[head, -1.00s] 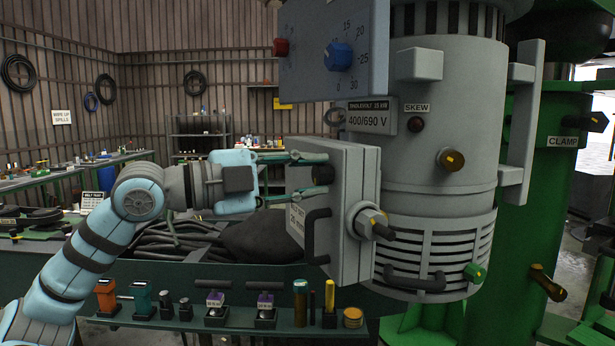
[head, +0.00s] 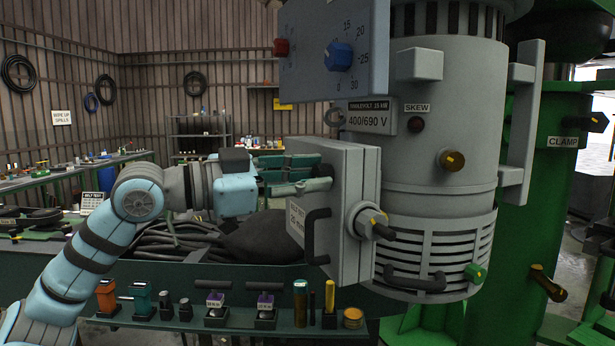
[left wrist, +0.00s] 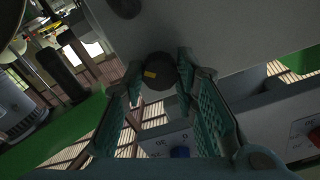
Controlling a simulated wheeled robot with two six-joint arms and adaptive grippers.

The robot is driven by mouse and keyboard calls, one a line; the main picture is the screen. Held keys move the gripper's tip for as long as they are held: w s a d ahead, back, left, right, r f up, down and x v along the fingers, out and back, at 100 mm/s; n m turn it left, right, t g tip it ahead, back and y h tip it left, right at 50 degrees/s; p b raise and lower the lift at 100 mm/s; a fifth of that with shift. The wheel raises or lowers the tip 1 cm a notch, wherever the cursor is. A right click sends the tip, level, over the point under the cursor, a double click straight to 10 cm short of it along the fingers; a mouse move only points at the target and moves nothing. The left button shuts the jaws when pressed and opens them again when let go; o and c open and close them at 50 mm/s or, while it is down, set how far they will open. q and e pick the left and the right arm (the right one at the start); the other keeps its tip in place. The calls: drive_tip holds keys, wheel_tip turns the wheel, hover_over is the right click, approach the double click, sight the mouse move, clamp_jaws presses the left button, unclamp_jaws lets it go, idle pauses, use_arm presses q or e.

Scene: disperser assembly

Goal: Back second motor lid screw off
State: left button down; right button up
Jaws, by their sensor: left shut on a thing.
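The grey motor lid box (head: 348,190) sits on the side of the grey motor (head: 440,150). My left gripper (head: 318,174) reaches to the box's left face, and its fingers hide the lid screw there. In the left wrist view, a dark round lid screw (left wrist: 158,72) with a yellow mark sits between the teal fingers of the same gripper (left wrist: 158,80). The gripper is shut on this screw, which is still at the lid face. A second dark knob (left wrist: 125,5) shows at the top edge of that view. My right gripper is not in view.
A grey control panel with a blue knob (head: 339,56) hangs above the lid box. A black handle (head: 317,236) sticks out from the box below my gripper. A shelf (head: 180,319) with several small parts runs along below. The green clamp machine (head: 555,200) stands at right.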

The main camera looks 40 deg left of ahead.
use_arm(q)
drive_tip(key=shift+n, duration=0.6)
drive_tip(key=c, duration=1.3)
unclamp_jaws()
drive_tip(key=shift+r, duration=0.5)
wheel_tip(320, 180, up, 9)
